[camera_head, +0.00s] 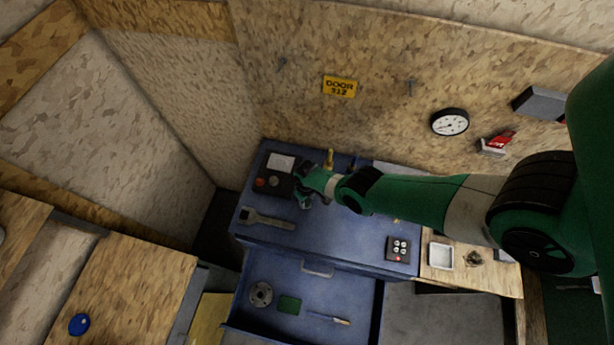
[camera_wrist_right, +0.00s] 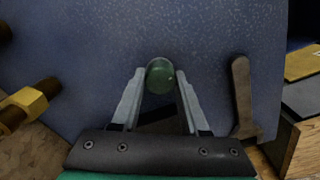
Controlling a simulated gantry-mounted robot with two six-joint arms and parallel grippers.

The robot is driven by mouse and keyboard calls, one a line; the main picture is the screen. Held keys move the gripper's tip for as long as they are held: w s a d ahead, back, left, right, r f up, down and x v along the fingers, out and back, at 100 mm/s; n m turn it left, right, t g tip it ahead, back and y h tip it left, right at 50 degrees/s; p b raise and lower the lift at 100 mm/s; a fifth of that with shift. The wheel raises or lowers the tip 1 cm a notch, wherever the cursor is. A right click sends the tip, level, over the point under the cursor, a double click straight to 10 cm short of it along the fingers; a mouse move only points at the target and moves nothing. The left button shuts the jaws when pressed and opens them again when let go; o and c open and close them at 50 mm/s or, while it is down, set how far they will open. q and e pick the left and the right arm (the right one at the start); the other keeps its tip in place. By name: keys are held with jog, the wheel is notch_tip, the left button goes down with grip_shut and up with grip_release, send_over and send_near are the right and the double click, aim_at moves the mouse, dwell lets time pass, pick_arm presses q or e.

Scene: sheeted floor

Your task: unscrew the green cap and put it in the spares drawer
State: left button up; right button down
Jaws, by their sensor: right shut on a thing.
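The green cap (camera_wrist_right: 160,75) is round and sits between the fingertips of my right gripper (camera_wrist_right: 160,85) in the right wrist view. The gripper is shut on it. In the head view my right gripper (camera_head: 305,194) is over the back left of the blue bench top, and the cap cannot be made out clearly there. I cannot tell whether the cap is still on a thread. An open blue drawer (camera_head: 328,290) below the bench front holds a grey disc (camera_head: 261,294), a green block (camera_head: 289,305) and a thin tool (camera_head: 329,319). My left gripper is not in view.
A wrench (camera_head: 267,219) lies at the bench's front left. A control box (camera_head: 271,181) stands behind it, and a brass fitting (camera_head: 330,159) is near the wall. A button box (camera_head: 398,248) and white tray (camera_head: 440,256) are to the right.

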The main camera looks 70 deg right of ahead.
jog(key=n, duration=0.5)
jog(key=shift+n, duration=0.4)
jog(key=n, duration=1.3)
jog(key=shift+n, duration=0.4)
jog(key=shift+c, duration=1.7)
grip_release()
jog(key=shift+c, duration=0.8)
